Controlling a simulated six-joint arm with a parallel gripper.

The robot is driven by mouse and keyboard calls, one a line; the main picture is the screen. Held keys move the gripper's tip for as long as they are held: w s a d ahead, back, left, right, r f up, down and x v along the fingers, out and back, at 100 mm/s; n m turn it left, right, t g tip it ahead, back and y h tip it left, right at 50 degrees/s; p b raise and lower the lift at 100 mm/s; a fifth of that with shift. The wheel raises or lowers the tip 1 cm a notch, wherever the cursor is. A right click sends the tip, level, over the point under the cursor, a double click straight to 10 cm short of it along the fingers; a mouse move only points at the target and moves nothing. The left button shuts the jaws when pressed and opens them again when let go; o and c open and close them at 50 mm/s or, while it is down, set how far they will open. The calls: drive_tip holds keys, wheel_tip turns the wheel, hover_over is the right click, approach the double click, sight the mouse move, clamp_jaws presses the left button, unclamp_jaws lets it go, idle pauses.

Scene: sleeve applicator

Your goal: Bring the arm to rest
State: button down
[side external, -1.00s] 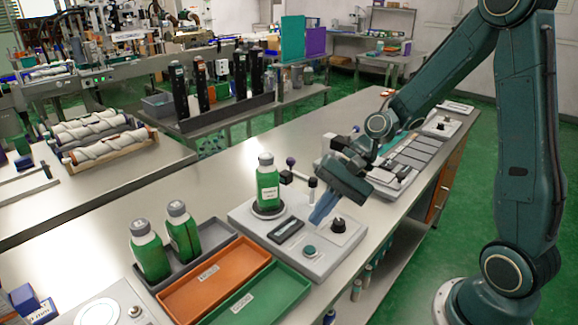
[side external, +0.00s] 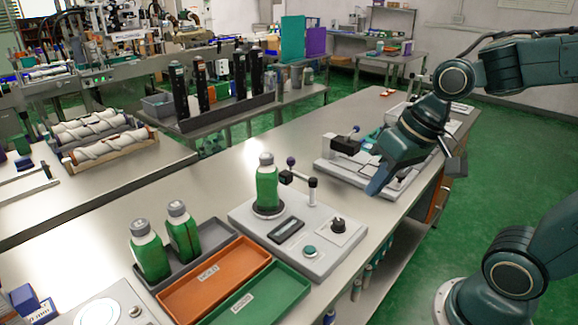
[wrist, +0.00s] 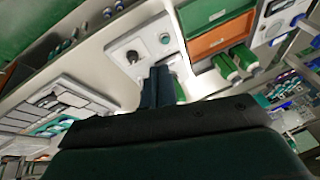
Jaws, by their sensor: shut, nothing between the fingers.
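My gripper (side external: 378,186) is shut and empty. In the side external view it hangs above the bench at the right of the sleeve applicator, close to the bench's right edge, apart from everything. In the wrist view its closed fingers (wrist: 157,86) point towards the applicator panel. The applicator (side external: 318,245) is a light grey base with a dark knob, a green button and a small display. A green bottle (side external: 267,188) with a grey cap stands upright on its round seat. The bottle's label side is not readable.
Two green bottles (side external: 149,256) stand in a grey tray (side external: 215,232) at the left. An orange tray (side external: 190,293) and a green tray (side external: 285,285) lie beside it. Another grey device (side external: 333,168) sits behind my gripper.

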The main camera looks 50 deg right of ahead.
drive_tip(key=s+d+r+n+t+h, duration=0.1)
drive_tip(key=s+d+r+n, duration=0.1)
drive_tip(key=s, duration=0.3)
drive_tip(key=shift+s+r, duration=0.4)
drive_tip(key=shift+r, duration=0.2)
drive_tip(key=shift+w+r+n, duration=0.1)
drive_tip(key=shift+w+n, duration=0.05)
drive_tip(key=shift+n, duration=0.15)
idle(0.5)
